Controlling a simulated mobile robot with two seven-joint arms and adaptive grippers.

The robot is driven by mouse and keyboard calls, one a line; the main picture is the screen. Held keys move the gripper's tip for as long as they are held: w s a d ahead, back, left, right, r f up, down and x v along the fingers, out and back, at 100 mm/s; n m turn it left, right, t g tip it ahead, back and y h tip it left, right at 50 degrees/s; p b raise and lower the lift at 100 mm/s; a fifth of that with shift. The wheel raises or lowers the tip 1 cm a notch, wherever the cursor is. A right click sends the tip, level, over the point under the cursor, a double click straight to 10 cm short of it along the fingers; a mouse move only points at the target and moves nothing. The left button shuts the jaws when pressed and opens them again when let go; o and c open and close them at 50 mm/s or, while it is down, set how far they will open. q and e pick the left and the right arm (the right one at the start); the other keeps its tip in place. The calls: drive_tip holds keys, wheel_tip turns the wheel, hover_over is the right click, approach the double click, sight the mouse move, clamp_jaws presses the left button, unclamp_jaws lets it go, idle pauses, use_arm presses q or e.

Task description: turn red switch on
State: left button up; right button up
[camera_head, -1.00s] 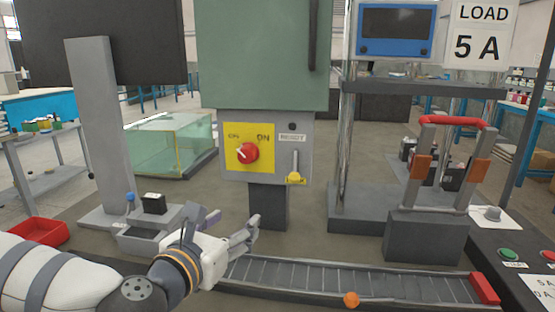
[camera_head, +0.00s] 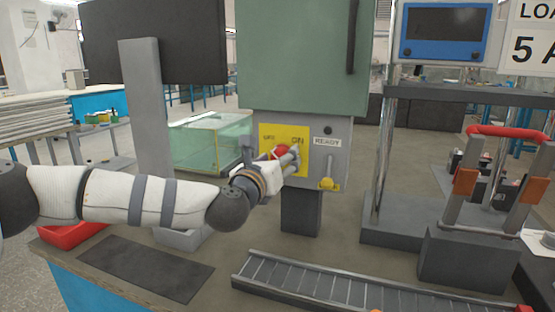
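The red switch (camera_head: 281,152) is a round knob on a yellow plate (camera_head: 303,168) with OFF and ON labels, on the front of a grey box (camera_head: 339,151) under a green cabinet. My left gripper (camera_head: 289,160) is at the knob, with its fingers overlapping the lower part of it. The fingers and wrist hide much of the knob, so its pointer and whether the fingers are closed on it cannot be made out. My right gripper is not in view.
A yellow-handled lever (camera_head: 329,183) sits right of the switch under a READY label. A roller conveyor (camera_head: 340,284) runs along the front. A red tray (camera_head: 75,235) is partly behind my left arm. A dark mat (camera_head: 146,268) lies clear at front left.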

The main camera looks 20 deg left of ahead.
use_arm(q)
drive_tip(key=c, duration=1.2)
drive_tip(key=shift+o, duration=0.2)
drive_tip(key=shift+d+m+p, duration=0.1)
drive_tip(key=shift+m+p, duration=1.8)
drive_tip(key=shift+m, duration=7)
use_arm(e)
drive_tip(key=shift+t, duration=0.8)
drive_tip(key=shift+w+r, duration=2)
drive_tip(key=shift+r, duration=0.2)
